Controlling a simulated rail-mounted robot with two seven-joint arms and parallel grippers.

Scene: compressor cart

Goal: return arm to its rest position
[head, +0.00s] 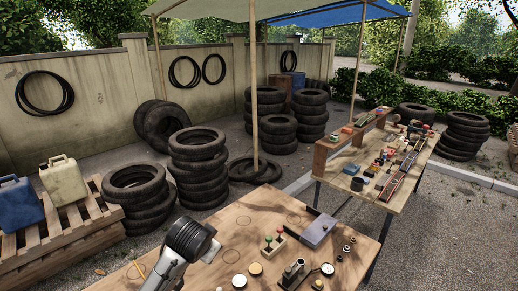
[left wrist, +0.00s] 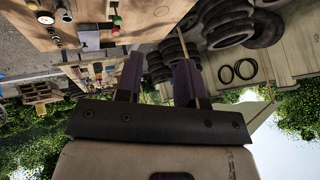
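My left arm (head: 180,254) enters the head view at the bottom, with its dark round joint over the near wooden table (head: 245,214). Its fingers cannot be made out there. In the left wrist view my left gripper (left wrist: 160,72) shows two dark fingers standing apart, with nothing between them. It is clear of the table, which shows in the upper left of that view. My right gripper is in neither view.
The near table holds a grey box (head: 318,231), red and green knobs (head: 274,240), a metal fixture (head: 293,273) and several small discs. A second cluttered table (head: 377,155) stands behind at right. Tyre stacks (head: 198,165) and a pallet (head: 65,235) with jerrycans (head: 63,180) stand at left.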

